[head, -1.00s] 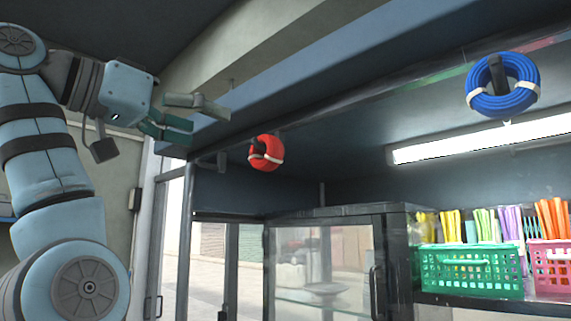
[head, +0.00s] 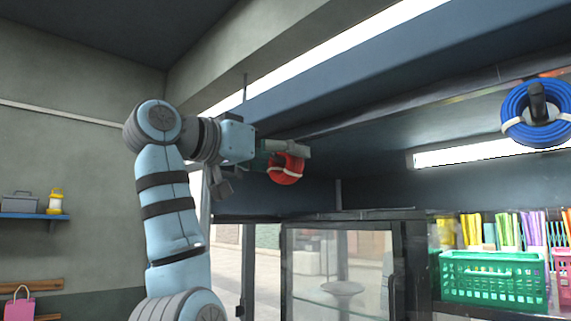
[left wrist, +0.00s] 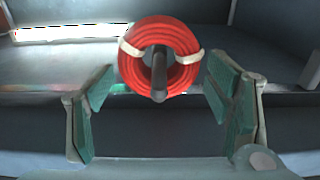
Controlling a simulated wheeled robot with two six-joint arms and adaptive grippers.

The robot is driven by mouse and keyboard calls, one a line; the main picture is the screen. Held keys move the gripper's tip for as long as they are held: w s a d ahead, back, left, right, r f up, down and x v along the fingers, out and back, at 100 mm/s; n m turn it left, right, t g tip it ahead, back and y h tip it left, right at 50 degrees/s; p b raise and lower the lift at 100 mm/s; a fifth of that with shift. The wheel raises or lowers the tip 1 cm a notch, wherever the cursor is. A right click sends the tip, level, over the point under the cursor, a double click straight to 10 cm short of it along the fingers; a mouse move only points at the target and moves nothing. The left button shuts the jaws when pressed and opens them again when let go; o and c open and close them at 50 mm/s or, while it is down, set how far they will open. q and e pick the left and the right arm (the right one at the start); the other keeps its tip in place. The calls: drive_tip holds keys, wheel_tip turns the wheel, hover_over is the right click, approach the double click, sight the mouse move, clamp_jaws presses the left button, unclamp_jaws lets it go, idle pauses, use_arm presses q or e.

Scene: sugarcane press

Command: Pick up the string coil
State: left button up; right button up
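A red string coil (head: 286,169) with white ties hangs high under the dark ceiling beam in the head view. In the left wrist view the red coil (left wrist: 160,56) hangs on a dark peg (left wrist: 159,75) that passes through its middle. My left gripper (head: 290,150) is at the red coil and partly covers it. In the left wrist view the left gripper (left wrist: 163,95) is open, with green-padded fingers apart on either side of the coil. A blue string coil (head: 537,113) hangs on another peg at the upper right. My right gripper is not in view.
A bright tube light (head: 490,153) lies behind the blue coil. A green basket (head: 494,278) with colourful sticks stands on a shelf at the lower right. A glass cabinet (head: 340,265) stands below the red coil. A blue wall shelf (head: 30,216) is at the left.

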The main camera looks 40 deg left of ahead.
use_arm(q)
drive_tip(key=c, duration=0.9)
drive_tip(key=shift+r, duration=0.1)
drive_tip(key=shift+r, duration=0.35)
drive_tip(key=shift+r+p, duration=0.5)
drive_tip(key=s+b, duration=0.2)
drive_tip(key=s, duration=0.4)
drive_tip(key=s+a+b, duration=0.1)
drive_tip(key=s+b, duration=0.1)
drive_tip(key=s, duration=0.4)
drive_tip(key=s+b, duration=0.1)
drive_tip(key=s, duration=0.5)
drive_tip(key=shift+s+a+f+b, duration=0.1)
drive_tip(key=shift+a+f+b, duration=0.1)
drive_tip(key=shift+b, duration=0.2)
